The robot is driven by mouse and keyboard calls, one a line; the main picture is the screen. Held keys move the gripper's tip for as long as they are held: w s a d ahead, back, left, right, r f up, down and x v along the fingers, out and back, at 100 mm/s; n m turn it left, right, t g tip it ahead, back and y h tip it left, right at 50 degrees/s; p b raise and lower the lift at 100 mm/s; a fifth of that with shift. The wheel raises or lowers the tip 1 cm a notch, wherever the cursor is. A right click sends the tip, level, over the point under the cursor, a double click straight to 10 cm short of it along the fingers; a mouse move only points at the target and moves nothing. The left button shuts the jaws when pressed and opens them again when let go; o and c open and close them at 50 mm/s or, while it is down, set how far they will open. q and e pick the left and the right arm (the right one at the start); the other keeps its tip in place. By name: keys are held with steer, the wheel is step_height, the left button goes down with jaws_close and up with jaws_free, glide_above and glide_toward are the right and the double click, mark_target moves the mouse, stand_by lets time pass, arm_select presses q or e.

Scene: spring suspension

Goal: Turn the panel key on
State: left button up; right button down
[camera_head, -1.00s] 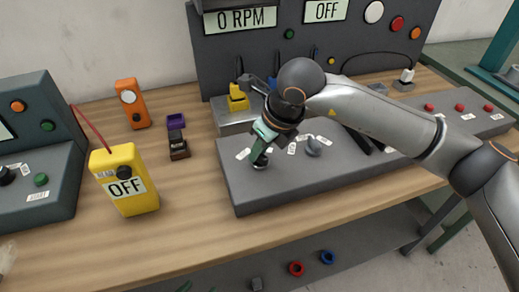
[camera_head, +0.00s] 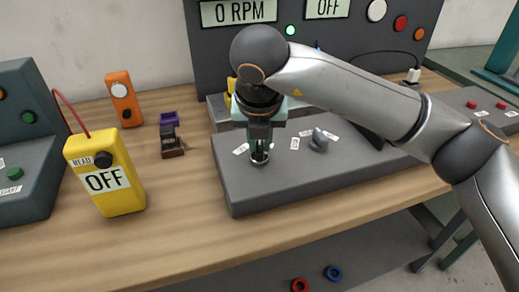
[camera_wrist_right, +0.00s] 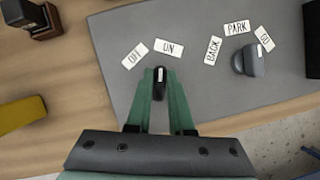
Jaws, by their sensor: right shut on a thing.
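The panel key (camera_wrist_right: 159,84) is a small dark knob on the grey sloped panel (camera_head: 240,195). In the right wrist view its end points up toward the "ON" label (camera_wrist_right: 168,47); another label (camera_wrist_right: 134,55) lies to the left of that one. My right gripper (camera_head: 260,155) comes down on the key from above and is shut on it, its green fingers on both sides. In the head view the gripper hides most of the key. A lamp (camera_head: 290,30) on the upright console glows green. My left gripper is not in view.
A grey selector knob (camera_head: 318,141) with labels stands right of the key. The console display reads "0 RPM" (camera_head: 239,12). A yellow meter (camera_head: 104,172) reading "OFF", an orange device (camera_head: 124,98) and a small dark block (camera_head: 172,143) stand left of the panel.

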steer(key=shift+m+h+b, duration=0.5)
steer(key=shift+m+b, duration=0.05)
steer(key=shift+m, duration=0.55)
steer(key=c, duration=0.8)
jaws_free()
steer(key=shift+r, duration=0.1)
steer(key=p+v, duration=0.1)
steer(key=v, duration=1.1)
steer(key=shift+r, duration=0.2)
